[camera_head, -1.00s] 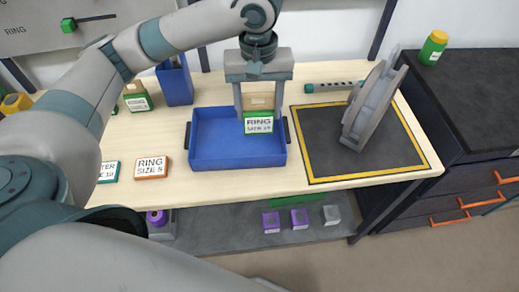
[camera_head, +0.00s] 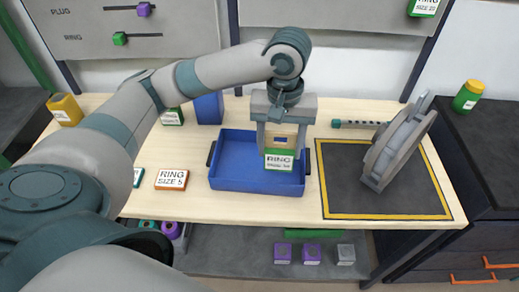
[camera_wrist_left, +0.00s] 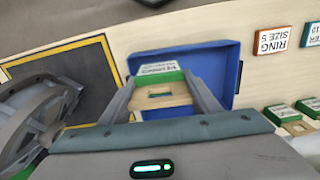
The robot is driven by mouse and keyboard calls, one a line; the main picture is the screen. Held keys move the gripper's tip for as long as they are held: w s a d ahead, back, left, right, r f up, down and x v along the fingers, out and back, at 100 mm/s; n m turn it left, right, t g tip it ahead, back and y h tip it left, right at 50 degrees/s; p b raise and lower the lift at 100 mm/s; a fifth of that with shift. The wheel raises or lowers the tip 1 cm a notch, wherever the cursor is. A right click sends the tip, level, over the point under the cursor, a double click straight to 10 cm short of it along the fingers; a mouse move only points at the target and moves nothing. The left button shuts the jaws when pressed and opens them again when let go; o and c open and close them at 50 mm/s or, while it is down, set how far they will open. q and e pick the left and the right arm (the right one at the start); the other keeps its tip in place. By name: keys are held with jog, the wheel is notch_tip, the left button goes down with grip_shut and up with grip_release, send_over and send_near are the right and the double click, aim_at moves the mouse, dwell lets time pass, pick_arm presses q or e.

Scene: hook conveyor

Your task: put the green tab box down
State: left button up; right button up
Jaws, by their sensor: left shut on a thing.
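My left gripper (camera_head: 281,143) is shut on the green tab box (camera_head: 280,161), a tan box with a green band and a white RING label whose small print is too blurred to read. The gripper points down and holds the box over the right part of the blue tray (camera_head: 228,183). In the left wrist view the box (camera_wrist_left: 160,92) sits between the two fingers, with the tray (camera_wrist_left: 226,62) behind it. I cannot tell whether the box touches the tray floor. My right gripper is not in view.
A black mat with a yellow border (camera_head: 338,190) lies right of the tray, bearing a grey wheel-like fixture (camera_head: 397,150). An orange RING SIZE 5 sign (camera_head: 171,180) lies to the left. A blue bin (camera_head: 208,108) and a green-labelled box (camera_head: 172,116) stand behind.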

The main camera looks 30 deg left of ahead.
pick_arm(q)
jog(key=shift+w+a+f+p, duration=0.3)
jog(key=shift+w+a+f, duration=0.25)
jog(key=shift+a+f, duration=0.85)
jog(key=shift+w+a+f+p, duration=0.25)
jog(key=shift+w+a+f, duration=0.3)
jog(key=shift+a+f, duration=0.85)
jog(key=shift+w+a+f+p, duration=0.3)
jog(key=shift+w+a+f, duration=0.25)
jog(key=shift+a+f, duration=0.85)
jog(key=shift+d+f, duration=0.15)
jog(key=shift+f, duration=0.3)
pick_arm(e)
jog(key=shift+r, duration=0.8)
pick_arm(q)
jog(key=shift+f, duration=0.1)
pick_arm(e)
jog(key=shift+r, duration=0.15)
pick_arm(q)
jog(key=o, duration=1.1)
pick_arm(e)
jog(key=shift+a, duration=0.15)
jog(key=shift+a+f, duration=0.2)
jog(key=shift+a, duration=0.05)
